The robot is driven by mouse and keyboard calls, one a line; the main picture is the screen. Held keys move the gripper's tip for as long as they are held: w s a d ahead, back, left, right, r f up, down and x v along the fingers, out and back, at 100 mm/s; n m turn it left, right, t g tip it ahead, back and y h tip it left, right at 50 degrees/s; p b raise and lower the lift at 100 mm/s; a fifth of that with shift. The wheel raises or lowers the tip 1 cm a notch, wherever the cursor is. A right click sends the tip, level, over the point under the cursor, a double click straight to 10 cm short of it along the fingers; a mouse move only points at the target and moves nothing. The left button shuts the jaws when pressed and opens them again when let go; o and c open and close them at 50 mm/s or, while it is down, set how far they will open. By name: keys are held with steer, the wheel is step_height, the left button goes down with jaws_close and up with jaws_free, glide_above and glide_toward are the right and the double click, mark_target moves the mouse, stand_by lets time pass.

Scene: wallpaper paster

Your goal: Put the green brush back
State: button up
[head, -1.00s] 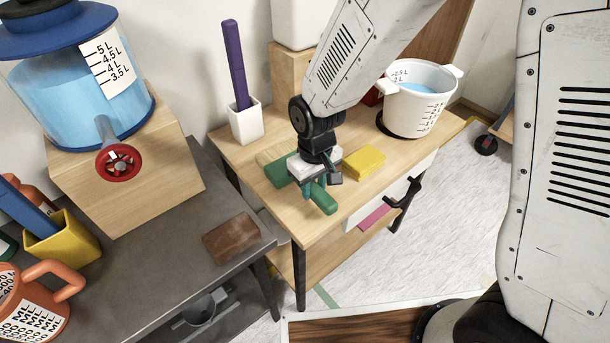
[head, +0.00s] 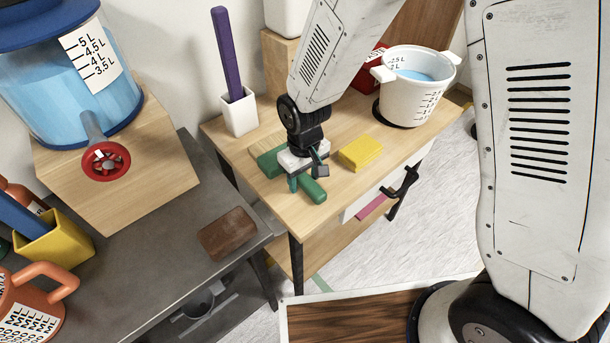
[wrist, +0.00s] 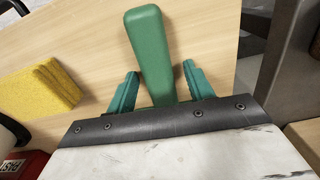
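The green brush lies on the wooden side table, its pale bristles (head: 266,143) toward the wall and its green handle (head: 313,192) toward the front edge. My gripper (head: 304,178) is low over the brush and hides its middle. In the wrist view, the two teal fingers of my gripper (wrist: 161,88) stand on either side of the handle (wrist: 150,50), with a visible gap on both sides. The gripper is open and straddles the handle without holding it.
The wooden table (head: 352,184) also holds a yellow sponge (head: 361,153), a white cup (head: 239,112) with a purple stick and a white pot (head: 413,95) of blue liquid. A brown block (head: 227,233) lies on the dark bench at left. Bare tabletop lies around the brush.

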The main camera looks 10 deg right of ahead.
steer(key=shift+f, duration=0.2)
step_height(320, 180, up, 8)
steer(key=shift+s+d, duration=0.1)
steer(key=s+d+r+m, duration=0.2)
steer(key=d+r, duration=0.5)
steer(key=r, duration=0.2)
steer(key=s+d+r+m, duration=0.2)
steer(key=s+d+r, duration=0.4)
steer(key=s, duration=0.3)
steer(key=s+d+r+m+t, duration=0.1)
steer(key=s+d+r+m, duration=0.1)
steer(key=s+d+r, duration=0.3)
steer(key=s+d, duration=0.3)
steer(key=shift+s+r, duration=0.35)
steer(key=shift+s, duration=0.05)
steer(key=shift+d, duration=0.1)
